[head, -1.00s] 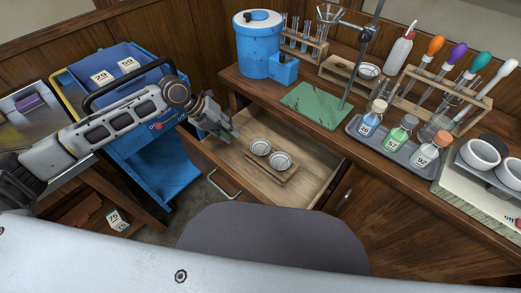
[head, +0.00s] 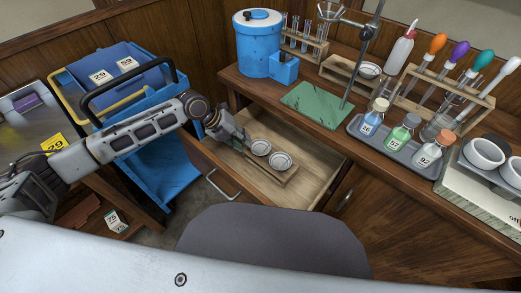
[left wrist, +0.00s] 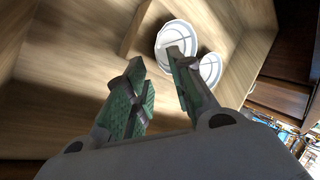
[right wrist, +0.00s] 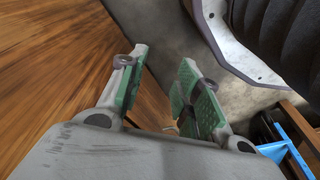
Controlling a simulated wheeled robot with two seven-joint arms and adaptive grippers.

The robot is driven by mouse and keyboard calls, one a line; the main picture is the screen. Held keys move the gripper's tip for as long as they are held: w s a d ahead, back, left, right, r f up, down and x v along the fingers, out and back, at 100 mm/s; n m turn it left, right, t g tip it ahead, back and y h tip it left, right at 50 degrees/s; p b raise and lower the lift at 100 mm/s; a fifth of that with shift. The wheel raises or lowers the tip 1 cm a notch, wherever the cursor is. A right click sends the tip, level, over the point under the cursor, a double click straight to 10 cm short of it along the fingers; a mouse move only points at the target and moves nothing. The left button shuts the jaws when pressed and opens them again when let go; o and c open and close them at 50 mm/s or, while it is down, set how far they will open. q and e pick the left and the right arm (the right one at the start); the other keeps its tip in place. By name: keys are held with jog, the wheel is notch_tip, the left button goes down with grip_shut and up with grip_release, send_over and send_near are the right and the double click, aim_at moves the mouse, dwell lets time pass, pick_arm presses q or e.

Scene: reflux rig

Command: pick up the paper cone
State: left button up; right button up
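My left gripper (head: 243,145) is over the drawer, close to the left cone. In the left wrist view its fingers (left wrist: 157,60) are apart with nothing between them. My right gripper (right wrist: 163,58) is open and empty, away from the drawer; the head view does not show it.
The drawer (head: 315,184) has bare floor to the right of the holder. The bench above carries a green mat (head: 316,106), a stand rod, a blue canister (head: 258,45) and a bottle tray (head: 393,150). A blue cart (head: 165,170) stands left, a grey seat (head: 270,240) in front.

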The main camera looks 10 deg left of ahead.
aim_at(260, 151)
pick_arm(q)
jog(key=shift+f, duration=0.1)
